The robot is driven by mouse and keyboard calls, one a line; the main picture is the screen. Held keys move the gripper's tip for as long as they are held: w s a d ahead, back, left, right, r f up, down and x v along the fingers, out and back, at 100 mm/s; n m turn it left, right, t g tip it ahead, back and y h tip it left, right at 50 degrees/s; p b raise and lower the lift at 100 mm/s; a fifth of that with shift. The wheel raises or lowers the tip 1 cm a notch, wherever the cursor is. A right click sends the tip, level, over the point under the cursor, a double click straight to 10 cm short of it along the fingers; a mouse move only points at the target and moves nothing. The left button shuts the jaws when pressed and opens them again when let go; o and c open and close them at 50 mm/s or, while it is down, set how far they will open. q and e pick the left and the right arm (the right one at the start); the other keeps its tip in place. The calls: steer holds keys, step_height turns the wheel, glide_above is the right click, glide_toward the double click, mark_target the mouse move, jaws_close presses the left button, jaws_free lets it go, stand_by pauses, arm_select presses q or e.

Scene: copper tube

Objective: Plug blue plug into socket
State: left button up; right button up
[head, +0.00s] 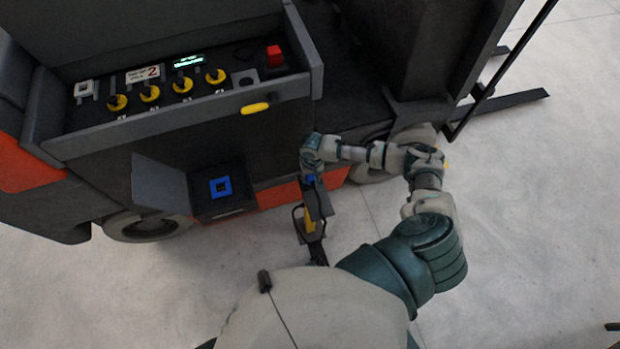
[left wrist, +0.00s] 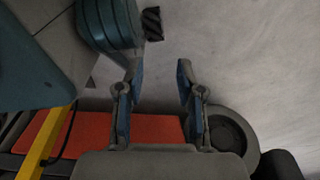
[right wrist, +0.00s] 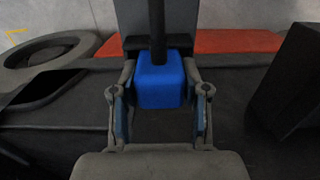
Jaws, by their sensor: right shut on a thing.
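The blue plug (right wrist: 160,85) sits between the fingers of my right gripper (right wrist: 160,70) in the right wrist view, with a black cable running from it. My right gripper (head: 311,182) is shut on the plug beside a dark stand with a yellow part (head: 309,220) in the head view. The blue socket (head: 220,187) is on a dark box at the vehicle's side, left of the right gripper and apart from it. My left gripper (left wrist: 159,72) is open and empty in the left wrist view; it does not show in the head view.
A grey flap (head: 160,184) stands open left of the socket. The vehicle's control panel (head: 170,85), with yellow knobs and a red button, lies above. An orange strip (left wrist: 90,136) and a wheel (left wrist: 225,132) show in the left wrist view.

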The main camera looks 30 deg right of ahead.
arm_select(q)
steer(key=shift+d, duration=0.1)
arm_select(e)
steer(key=shift+d+r, duration=0.1)
